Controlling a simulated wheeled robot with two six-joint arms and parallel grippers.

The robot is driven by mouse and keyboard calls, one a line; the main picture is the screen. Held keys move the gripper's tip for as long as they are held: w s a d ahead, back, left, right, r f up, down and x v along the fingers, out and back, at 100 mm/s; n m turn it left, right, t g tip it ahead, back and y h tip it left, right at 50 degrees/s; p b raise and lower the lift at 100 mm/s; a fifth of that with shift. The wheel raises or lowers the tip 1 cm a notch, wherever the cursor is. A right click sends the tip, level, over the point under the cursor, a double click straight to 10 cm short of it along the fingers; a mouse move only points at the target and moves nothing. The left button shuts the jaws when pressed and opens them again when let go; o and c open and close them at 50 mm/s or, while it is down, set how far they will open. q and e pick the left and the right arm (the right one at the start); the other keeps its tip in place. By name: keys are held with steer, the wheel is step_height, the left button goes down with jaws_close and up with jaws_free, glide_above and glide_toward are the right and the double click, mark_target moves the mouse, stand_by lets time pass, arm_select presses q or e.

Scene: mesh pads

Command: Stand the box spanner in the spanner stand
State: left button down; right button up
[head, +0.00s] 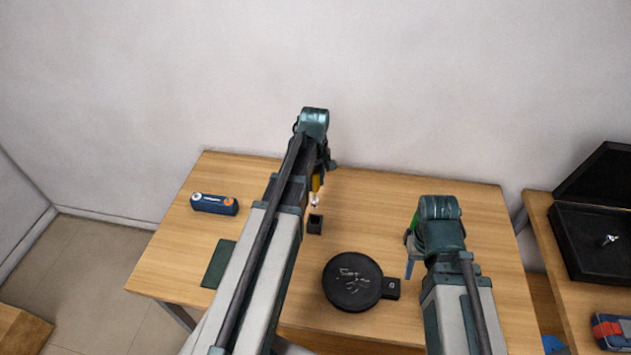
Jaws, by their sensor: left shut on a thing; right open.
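My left gripper (319,172) is above the table's middle, shut on the box spanner (315,188). The part of the spanner that shows has a yellow section and a bright metal lower end. It hangs roughly upright, its upper part hidden by my gripper and arm. A small dark square block with an opening, which looks like the spanner stand (315,225), is just below the spanner's lower end in the picture. A small gap shows between them. My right gripper (410,258) is open, over the right part of the table; its fingers are mostly hidden by my arm.
A round black dish (351,282) with small metal bits stands front centre, a small dark block (391,288) beside it. A blue case (214,204) lies at left, a dark green mat (218,264) partly behind my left arm. A side table at right holds an open black case (590,244).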

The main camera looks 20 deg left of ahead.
mark_target(315, 207)
arm_select(q)
steer(key=shift+f, duration=0.15)
steer(key=shift+f+b, duration=2)
steer(key=shift+b, duration=0.15)
steer(key=shift+f+b, duration=4.2)
steer(key=shift+f, duration=0.05)
steer(key=shift+r, duration=0.1)
steer(key=shift+c, duration=2.2)
jaws_free()
steer(key=shift+r, duration=0.15)
